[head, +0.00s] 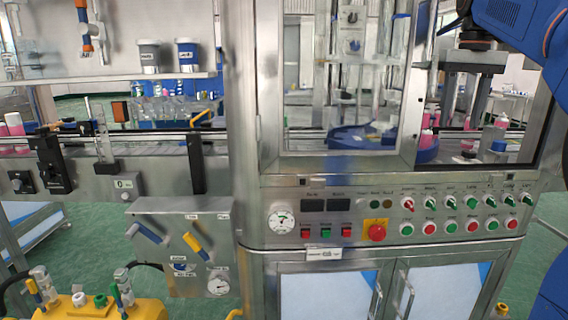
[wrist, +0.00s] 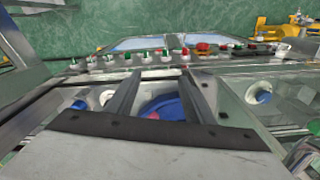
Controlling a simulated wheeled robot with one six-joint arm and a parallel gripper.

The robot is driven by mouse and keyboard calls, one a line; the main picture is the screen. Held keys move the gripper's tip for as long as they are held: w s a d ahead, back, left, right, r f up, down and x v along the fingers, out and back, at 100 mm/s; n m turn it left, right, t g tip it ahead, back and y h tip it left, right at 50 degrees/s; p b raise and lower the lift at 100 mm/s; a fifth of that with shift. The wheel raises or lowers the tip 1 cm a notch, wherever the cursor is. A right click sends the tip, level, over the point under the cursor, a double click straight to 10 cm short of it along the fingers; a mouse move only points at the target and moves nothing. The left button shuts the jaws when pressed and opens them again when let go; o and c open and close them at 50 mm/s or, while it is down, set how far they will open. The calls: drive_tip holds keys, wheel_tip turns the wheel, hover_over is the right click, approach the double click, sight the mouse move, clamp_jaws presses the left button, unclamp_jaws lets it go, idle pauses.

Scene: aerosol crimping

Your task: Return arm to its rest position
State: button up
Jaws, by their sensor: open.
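My blue arm (head: 512,18) reaches in from the top right of the head view, in front of the right window of the crimping machine. In the wrist view my gripper (wrist: 158,84) has its two dark fingers apart. Nothing is held between them. A blue round part (wrist: 166,108) of the machine shows beyond the gap, with a small red spot on it. In the head view a blue turntable (head: 428,150) with pink containers shows behind the window. Where exactly my fingertips end in the head view is hard to tell.
The machine's control panel (head: 345,222) has rows of buttons and a red emergency stop (head: 376,230). A steel window frame (head: 544,110) stands close to my arm. Green floor (head: 540,240) shows at right.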

drive_tip(key=s+a+f+t, duration=0.1)
drive_tip(key=s+a+f, duration=0.3)
drive_tip(key=s+f, duration=0.5)
drive_tip(key=s+a+f+n+t, duration=0.1)
drive_tip(key=s+a+f, duration=0.3)
drive_tip(key=s+f, duration=0.5)
drive_tip(key=s+a+f+n+t, duration=0.1)
drive_tip(key=s+a+f, duration=0.3)
drive_tip(key=s+f, duration=0.5)
wheel_tip(320, 180, down, 9)
drive_tip(key=shift+a+f+t, duration=0.15)
drive_tip(key=shift+a+t, duration=0.25)
drive_tip(key=shift+t, duration=0.2)
